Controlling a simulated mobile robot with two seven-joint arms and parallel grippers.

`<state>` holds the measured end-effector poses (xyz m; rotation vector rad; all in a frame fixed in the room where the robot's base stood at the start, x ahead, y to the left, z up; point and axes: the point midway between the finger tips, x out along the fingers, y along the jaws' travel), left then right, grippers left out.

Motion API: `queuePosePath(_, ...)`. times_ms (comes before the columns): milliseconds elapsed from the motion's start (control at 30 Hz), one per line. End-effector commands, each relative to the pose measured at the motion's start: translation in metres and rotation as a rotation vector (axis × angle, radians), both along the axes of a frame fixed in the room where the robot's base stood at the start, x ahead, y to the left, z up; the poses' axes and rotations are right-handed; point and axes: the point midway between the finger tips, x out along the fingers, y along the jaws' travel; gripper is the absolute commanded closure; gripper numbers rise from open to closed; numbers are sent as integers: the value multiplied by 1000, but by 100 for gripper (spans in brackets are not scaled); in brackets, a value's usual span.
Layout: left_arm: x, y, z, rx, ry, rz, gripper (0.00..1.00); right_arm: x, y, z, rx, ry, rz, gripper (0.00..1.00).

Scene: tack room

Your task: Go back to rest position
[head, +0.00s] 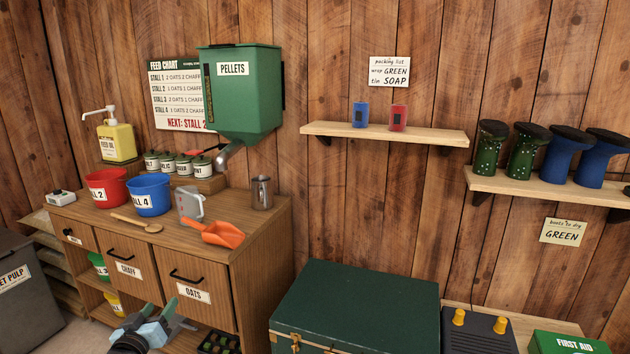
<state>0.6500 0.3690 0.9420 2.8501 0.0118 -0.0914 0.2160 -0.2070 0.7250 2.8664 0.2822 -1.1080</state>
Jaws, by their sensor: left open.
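My left gripper (181,314) shows at the bottom left, low in front of the wooden cabinet (250,275). Its fingers are apart, with nothing visible between them. It appears below the drawer fronts labelled CHAFF (128,268) and OATS (192,292). My right gripper is not in view.
The cabinet top holds a red bucket (106,188), a blue bucket (150,194), an orange scoop (222,234), a wooden spoon (137,223) and a metal cup (262,193). A green chest (355,307) stands right of the cabinet. A grey bin (30,305) is at left.

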Motion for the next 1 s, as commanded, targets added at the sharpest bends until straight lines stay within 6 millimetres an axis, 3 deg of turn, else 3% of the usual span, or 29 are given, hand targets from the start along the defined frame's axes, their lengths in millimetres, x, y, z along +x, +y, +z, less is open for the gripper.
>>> queuePosePath(100, -1, 6, -14, 253, 77, 7, 47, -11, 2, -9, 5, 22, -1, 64)
queuePosePath(333, -8, 21, -35, 668, 215, 8, 47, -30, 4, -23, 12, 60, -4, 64)
queuePosePath(567, -62, -15, -98, 620, 276, -68, 47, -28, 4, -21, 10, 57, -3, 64)
queuePosePath(767, -129, -50, -155, 577, 350, -140, 47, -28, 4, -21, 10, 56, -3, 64)
queuePosePath(1000, -249, -100, -217, 490, 470, -231, 47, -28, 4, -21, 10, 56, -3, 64)
